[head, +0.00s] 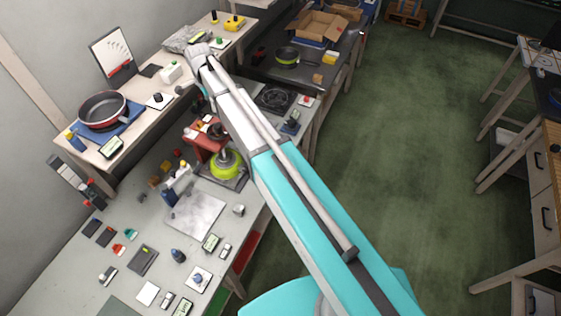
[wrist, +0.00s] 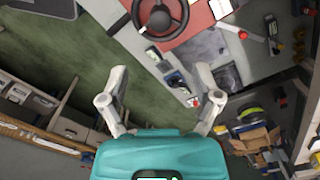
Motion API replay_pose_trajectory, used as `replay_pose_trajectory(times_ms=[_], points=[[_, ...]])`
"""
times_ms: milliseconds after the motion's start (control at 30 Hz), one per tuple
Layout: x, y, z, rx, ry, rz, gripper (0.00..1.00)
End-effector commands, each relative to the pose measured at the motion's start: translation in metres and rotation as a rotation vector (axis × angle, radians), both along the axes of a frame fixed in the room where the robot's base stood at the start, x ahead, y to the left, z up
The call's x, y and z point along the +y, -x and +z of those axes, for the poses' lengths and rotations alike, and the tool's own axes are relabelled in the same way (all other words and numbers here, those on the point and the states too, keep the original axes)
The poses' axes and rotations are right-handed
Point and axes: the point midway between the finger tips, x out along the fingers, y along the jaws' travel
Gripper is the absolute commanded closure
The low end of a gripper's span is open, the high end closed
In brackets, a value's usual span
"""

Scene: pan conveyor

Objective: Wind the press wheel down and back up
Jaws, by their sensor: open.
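The press is a red frame (head: 200,146) on the long grey bench, left of my arm in the head view. Its dark press wheel (head: 216,131) is partly seen there, close beside my arm. In the wrist view the dark round wheel (wrist: 160,18) with spokes and a hub is at the top edge, cut off, over the red press top (wrist: 200,20). My gripper (wrist: 160,72) has its two grey fingers spread wide with nothing between them. The wheel lies beyond the fingertips, apart from them. In the head view my gripper is not clearly seen behind my arm.
A yellow-green round object (head: 227,164) stands by the press. A pan (head: 102,110) sits on a blue mat on the raised shelf at left. Several small items crowd the grey bench (head: 75,262). The green floor (head: 385,150) is clear right of my arm.

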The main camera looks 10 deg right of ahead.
Motion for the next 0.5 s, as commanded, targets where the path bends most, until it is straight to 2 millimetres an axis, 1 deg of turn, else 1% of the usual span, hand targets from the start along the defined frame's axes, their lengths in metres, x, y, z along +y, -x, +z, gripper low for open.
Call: replay_pose_trajectory(times_ms=[33,200,300,500], points=[[0.000,0.000,0.006,0.000,0.000,0.000,0.18],[0.000,0.000,0.015,0.000,0.000,0.000,0.18],[-0.007,0.006,0.005,0.000,0.000,0.023,0.18],[-0.022,0.017,-0.005,0.000,0.000,0.083,0.18]])
